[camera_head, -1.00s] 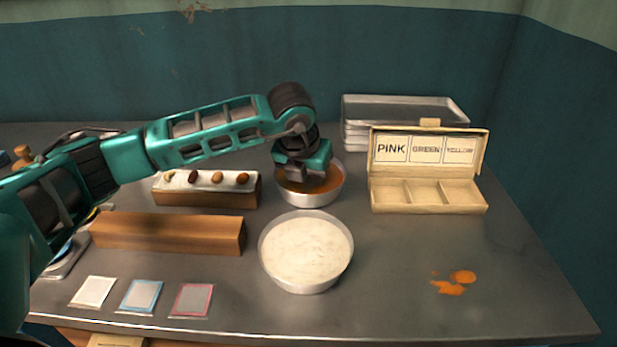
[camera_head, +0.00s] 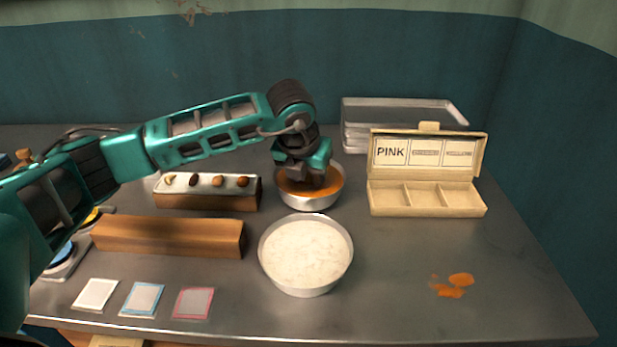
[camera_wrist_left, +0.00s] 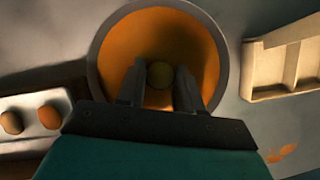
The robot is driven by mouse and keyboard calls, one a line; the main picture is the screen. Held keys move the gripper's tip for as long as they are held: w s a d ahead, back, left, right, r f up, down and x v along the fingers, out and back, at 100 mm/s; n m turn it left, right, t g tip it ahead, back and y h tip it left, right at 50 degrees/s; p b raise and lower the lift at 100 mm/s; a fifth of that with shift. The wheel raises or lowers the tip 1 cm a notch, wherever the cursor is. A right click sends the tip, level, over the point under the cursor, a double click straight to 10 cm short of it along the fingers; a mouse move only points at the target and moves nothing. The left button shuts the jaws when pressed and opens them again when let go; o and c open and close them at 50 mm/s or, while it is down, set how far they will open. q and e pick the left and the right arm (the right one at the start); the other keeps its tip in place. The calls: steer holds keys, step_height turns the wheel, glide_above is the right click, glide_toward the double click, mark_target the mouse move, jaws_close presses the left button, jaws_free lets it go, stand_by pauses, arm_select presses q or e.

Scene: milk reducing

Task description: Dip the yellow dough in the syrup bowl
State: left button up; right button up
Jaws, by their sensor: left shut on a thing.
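The syrup bowl (camera_head: 296,199) is a metal bowl of orange-brown syrup at the middle of the table. It also shows in the left wrist view (camera_wrist_left: 100,50). My left gripper (camera_head: 318,180) points down inside the bowl's rim. In the left wrist view its two dark fingers (camera_wrist_left: 160,78) are shut on a small rounded yellow-brown dough (camera_wrist_left: 160,74), seen against the syrup. The dough is hidden in the head view. I cannot tell how deep it sits in the syrup. My right gripper is not in view.
A bowl of white contents (camera_head: 305,255) stands in front. A compartment box (camera_head: 428,197) and stacked metal trays (camera_head: 405,112) are right. Orange spills (camera_head: 452,287) mark the table's right side.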

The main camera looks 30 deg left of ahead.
arm_select(q)
steer(key=shift+r+p, duration=1.4)
steer(key=shift+r, duration=1.3)
steer(key=shift+r+p, duration=0.3)
steer(key=shift+r, duration=0.25)
step_height(320, 180, up, 4)
steer(key=shift+f+p, duration=0.1)
steer(key=shift+p, duration=0.9)
